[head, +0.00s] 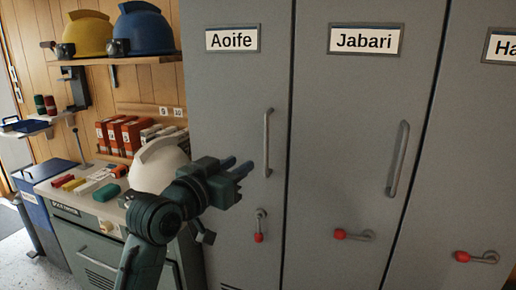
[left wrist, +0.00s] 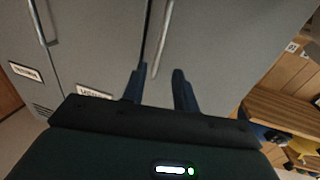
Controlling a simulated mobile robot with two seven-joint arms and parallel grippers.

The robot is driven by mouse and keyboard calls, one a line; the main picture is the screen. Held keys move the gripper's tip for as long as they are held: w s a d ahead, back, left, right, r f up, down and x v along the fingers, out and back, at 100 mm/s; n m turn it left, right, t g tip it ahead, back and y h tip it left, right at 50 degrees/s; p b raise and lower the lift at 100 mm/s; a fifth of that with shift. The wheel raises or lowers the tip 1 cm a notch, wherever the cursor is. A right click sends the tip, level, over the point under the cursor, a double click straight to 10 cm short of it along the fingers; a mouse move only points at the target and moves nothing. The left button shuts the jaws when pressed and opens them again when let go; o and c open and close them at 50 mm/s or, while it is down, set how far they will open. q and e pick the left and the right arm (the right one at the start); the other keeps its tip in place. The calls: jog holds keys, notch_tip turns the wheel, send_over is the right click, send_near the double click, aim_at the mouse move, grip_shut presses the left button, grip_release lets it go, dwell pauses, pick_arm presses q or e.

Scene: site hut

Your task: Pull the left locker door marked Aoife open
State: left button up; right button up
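The grey Aoife door (head: 225,110) is shut, with its name plate (head: 232,39) at the top. Its vertical bar handle (head: 267,142) is near the door's right edge. Below it, the door's latch (head: 260,225) hangs with its red knob down. My left gripper (head: 243,168) is in front of this door, left of the handle, fingers pointing toward it. In the left wrist view the gripper (left wrist: 160,88) is open and empty. The handle (left wrist: 163,38) shows ahead between the lines of the fingers, seemingly apart from them. My right gripper is not in view.
The Jabari door (head: 355,130) beside it is shut; its handle (head: 398,160) stands out and its latch (head: 354,235) lies sideways. A bench with a white helmet (head: 158,165) is close to my left arm. A shelf (head: 130,60) with helmets is above.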

aim_at(265, 148)
pick_arm(q)
jog(key=p+x, duration=0.1)
jog(key=x, duration=1.1)
jog(key=shift+w+d+f, duration=0.1)
jog(key=shift+w+d, duration=0.15)
jog(key=shift+w, duration=0.05)
jog(key=shift+c, duration=0.6)
grip_shut()
